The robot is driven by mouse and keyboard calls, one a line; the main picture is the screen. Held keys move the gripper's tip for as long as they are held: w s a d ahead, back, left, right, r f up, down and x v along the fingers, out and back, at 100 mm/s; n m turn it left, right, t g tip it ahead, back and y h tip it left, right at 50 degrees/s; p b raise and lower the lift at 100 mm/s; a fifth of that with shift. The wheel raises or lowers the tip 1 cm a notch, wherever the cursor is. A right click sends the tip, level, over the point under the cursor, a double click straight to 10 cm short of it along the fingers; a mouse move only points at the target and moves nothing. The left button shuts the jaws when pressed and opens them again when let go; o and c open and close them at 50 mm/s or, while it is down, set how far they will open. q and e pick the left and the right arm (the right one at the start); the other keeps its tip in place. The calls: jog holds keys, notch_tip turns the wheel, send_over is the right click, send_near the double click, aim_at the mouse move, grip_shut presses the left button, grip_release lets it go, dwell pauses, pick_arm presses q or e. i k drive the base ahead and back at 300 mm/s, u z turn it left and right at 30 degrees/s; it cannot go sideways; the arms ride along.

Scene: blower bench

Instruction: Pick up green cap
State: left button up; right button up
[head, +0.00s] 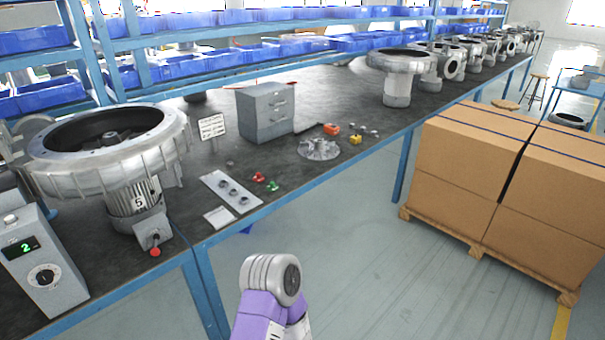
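The green cap (273,186) is a small green piece lying on the dark workbench (330,175) near its front edge. A small red piece (258,177) lies just behind and to the left of it. Nothing touches the green cap that I can see. A purple and grey part of one of my arms rises at the bottom middle, in front of the bench and below the cap. Neither gripper shows in the head view.
A white plate with several dark rings (230,192) lies left of the cap. A large blower (105,150) is at left. Stacked cartons (470,170) stand right, beyond open floor.

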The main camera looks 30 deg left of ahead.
aim_at(271, 187)
jog(key=u, duration=0.6)
jog(key=i, duration=1.1)
jog(key=u, duration=1.1)
